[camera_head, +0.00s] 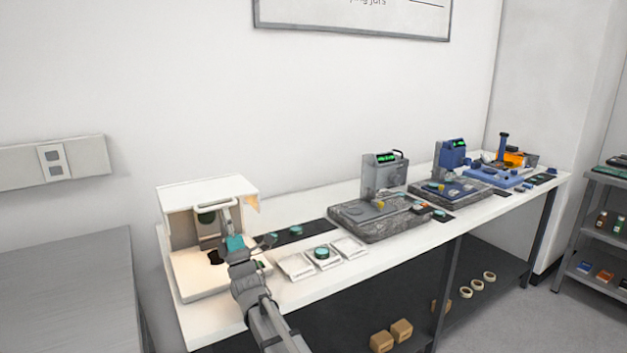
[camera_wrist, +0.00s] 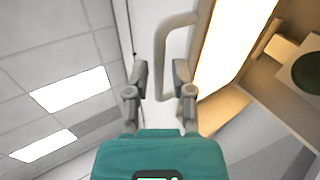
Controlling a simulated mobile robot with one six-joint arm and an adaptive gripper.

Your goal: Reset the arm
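My gripper (camera_head: 228,222) is at the front of the white box-shaped interferometer (camera_head: 180,200) at the left end of the bench. In the wrist view its two fingers (camera_wrist: 160,78) stand apart. A pale curved handle (camera_wrist: 161,45) shows at and beyond the fingertips, with its lower part between them. I see gaps beside the handle and cannot tell if a finger touches it. The teal gripper body (camera_wrist: 160,157) fills the bottom of the wrist view. My arm partly hides the interferometer's front opening.
White trays (camera_head: 297,266) and a dark mat with teal-topped discs (camera_head: 295,230) lie right of the interferometer. Gauge stands on a granite plate (camera_head: 375,228) and blue fixtures (camera_head: 500,172) stand farther along. A grey cabinet (camera_head: 70,290) is at left, shelving (camera_head: 600,235) at right.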

